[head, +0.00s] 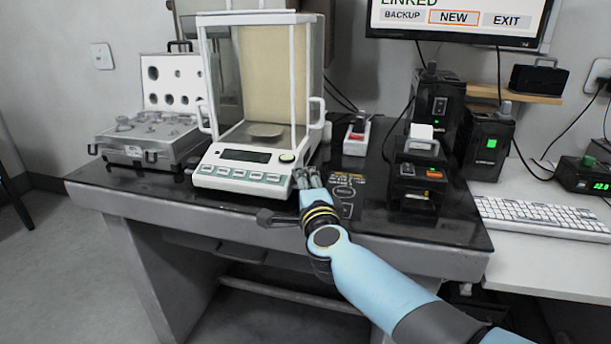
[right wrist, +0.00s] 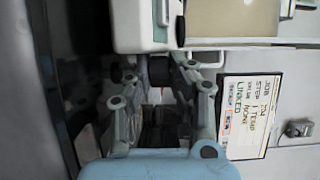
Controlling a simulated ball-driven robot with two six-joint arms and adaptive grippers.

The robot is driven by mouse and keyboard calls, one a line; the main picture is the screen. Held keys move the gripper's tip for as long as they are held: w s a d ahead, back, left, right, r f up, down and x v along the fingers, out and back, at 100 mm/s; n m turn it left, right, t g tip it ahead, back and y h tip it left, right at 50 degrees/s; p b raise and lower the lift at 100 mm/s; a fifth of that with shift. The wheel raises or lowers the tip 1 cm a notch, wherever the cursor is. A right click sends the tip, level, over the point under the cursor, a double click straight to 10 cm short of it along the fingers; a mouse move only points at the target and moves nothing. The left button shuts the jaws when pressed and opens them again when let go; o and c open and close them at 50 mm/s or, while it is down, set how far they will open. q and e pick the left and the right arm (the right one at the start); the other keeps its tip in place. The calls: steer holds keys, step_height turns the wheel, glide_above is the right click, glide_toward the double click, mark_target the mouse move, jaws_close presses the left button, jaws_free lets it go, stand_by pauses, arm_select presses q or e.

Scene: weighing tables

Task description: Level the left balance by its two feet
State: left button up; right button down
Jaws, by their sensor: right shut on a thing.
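The left balance (head: 240,180) is a white instrument with a glass draft shield and a small pan (head: 264,130). It stands on the black-topped table, and its display (head: 246,156) is dark. My right gripper (head: 308,176) is at the balance's front right corner. In the right wrist view the balance's pale body (right wrist: 145,25) is at the top. There my right gripper (right wrist: 160,76) is shut on a dark foot under that body, largely hidden by the fingers. My left gripper is not in view.
An open case of weights (head: 150,140) stands left of the balance. A small device with a red switch (head: 356,136) is behind to the right. A monitor (head: 455,18) hangs behind. The table's front edge lies close.

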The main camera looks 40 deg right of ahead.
steer(key=c, duration=1.2)
jaws_free()
steer(key=shift+w+d, duration=0.1)
steer(key=v, duration=1.2)
